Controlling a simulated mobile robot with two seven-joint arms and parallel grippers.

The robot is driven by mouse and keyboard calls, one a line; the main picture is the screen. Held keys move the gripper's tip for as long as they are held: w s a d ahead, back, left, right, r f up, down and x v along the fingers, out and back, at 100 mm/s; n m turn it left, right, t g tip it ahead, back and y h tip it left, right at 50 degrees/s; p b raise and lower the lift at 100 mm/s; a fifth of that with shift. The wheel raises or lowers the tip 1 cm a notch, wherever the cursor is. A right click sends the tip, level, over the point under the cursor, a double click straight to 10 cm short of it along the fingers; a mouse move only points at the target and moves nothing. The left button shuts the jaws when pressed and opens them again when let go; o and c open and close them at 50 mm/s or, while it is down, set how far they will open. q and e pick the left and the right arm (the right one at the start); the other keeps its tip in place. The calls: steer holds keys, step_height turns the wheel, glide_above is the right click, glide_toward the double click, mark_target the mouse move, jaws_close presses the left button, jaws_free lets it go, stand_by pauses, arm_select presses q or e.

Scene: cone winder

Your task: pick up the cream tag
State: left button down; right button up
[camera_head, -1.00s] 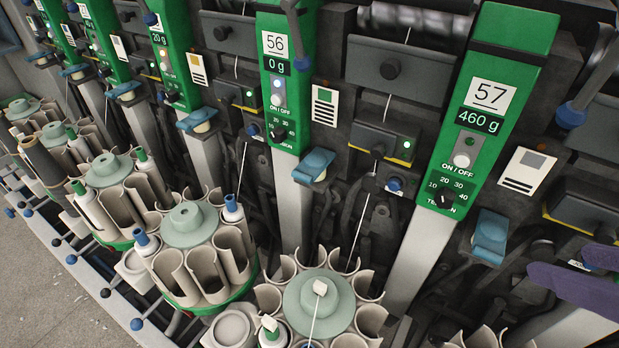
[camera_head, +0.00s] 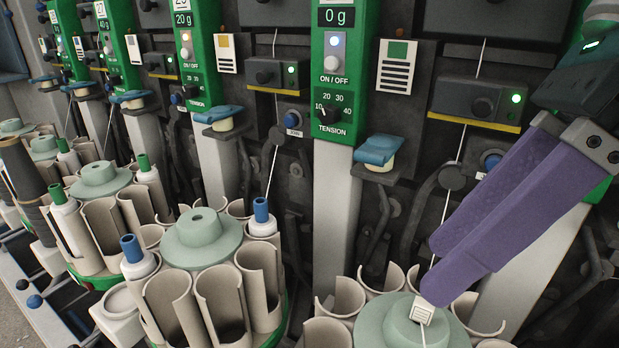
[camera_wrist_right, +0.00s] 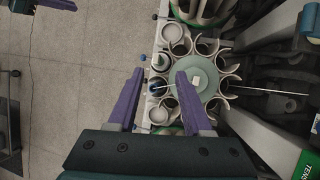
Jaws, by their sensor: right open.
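The cream tag (camera_head: 423,311) is a small pale block with printed lines, on top of the round grey-green hub (camera_head: 387,326) of the nearest tube carousel. A thin white yarn runs to it. In the right wrist view the tag (camera_wrist_right: 196,80) lies on the hub, just right of the right-hand finger. My right gripper (camera_head: 432,268) is open and empty, its purple fingers slanting down-left, tips just above the tag in the head view. In the right wrist view the gripper (camera_wrist_right: 160,74) has its gap left of the tag. A purple finger (camera_wrist_right: 54,4), apparently my left gripper's, shows at the top left.
Cream tubes (camera_head: 342,300) ring the hub. A neighbouring carousel (camera_head: 196,240) holds blue-capped bobbins (camera_head: 137,262). Green winder panels (camera_head: 340,75), blue levers (camera_head: 377,151) and dark machine parts stand close behind. Open grey floor (camera_wrist_right: 75,75) lies left in the right wrist view.

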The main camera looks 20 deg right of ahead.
steer(key=w+d+f+h, duration=0.1)
steer(key=d+f+h, duration=0.15)
steer(key=d, duration=0.25)
steer(key=b, duration=0.1)
glide_above(426, 304)
steer(key=s+d, duration=0.1)
steer(key=s, duration=0.1)
step_height(426, 304, down, 4)
steer(key=shift+r+h, duration=0.1)
steer(key=shift+h, duration=0.25)
steer(key=x, duration=0.3)
steer(key=w+x, duration=0.1)
steer(key=x, duration=0.1)
jaws_close()
